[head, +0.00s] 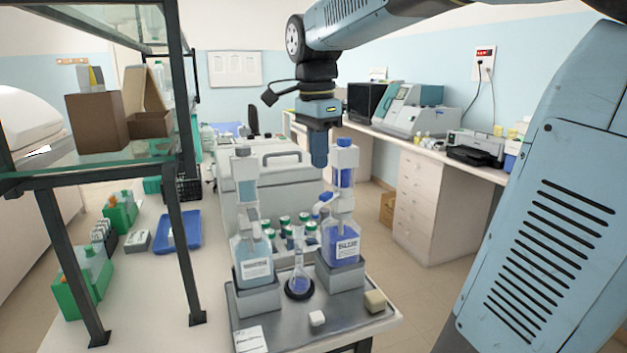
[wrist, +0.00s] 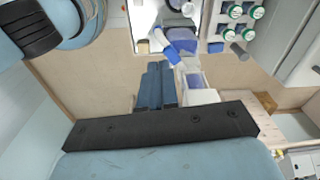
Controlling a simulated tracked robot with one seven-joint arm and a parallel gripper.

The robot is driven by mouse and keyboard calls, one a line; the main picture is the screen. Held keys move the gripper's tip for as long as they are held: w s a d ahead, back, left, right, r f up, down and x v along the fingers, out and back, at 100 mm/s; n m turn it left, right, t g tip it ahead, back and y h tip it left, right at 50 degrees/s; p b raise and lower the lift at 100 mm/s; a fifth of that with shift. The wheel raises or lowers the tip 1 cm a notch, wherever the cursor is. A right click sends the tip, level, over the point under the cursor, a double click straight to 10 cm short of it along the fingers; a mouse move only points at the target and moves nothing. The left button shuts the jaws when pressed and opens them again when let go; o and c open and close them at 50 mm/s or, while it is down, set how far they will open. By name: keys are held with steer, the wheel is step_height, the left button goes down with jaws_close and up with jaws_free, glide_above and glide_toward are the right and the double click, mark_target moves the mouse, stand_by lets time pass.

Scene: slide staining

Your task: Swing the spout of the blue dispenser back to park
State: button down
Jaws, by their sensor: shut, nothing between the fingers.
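The blue dispenser (head: 341,240) stands on a grey block at the right of the tray, a bottle of deep blue liquid with a blue-capped pump column. Its short blue spout (head: 322,204) points left, towards the flask side; whether it lies over the flask mouth I cannot tell. The flask (head: 299,277) stands in a dark ring between the blocks. My gripper (head: 319,163) is shut and empty, pointing down just left of the pump top. Its fingers (wrist: 160,84) show in the wrist view beside the dispenser; any contact is unclear.
A second dispenser (head: 253,252) with pale blue liquid stands left on its own block. Several green-capped bottles (head: 286,228) are behind the flask. A white cube (head: 317,318) and a beige block (head: 375,301) lie at the tray's front. A shelf frame (head: 183,240) stands left.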

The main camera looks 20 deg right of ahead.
mark_target(327, 201)
steer(key=w+a+r+m+g+h, duration=0.2)
steer(key=w+a+m+g, duration=0.1)
steer(key=w+m, duration=0.85)
steer(key=s+d+f+m, duration=0.1)
steer(key=s+d+f, duration=0.3)
steer(key=f, duration=0.5)
steer(key=shift+s+f+g, duration=0.15)
steer(key=shift+s+g, duration=0.25)
steer(key=shift+s, duration=0.85)
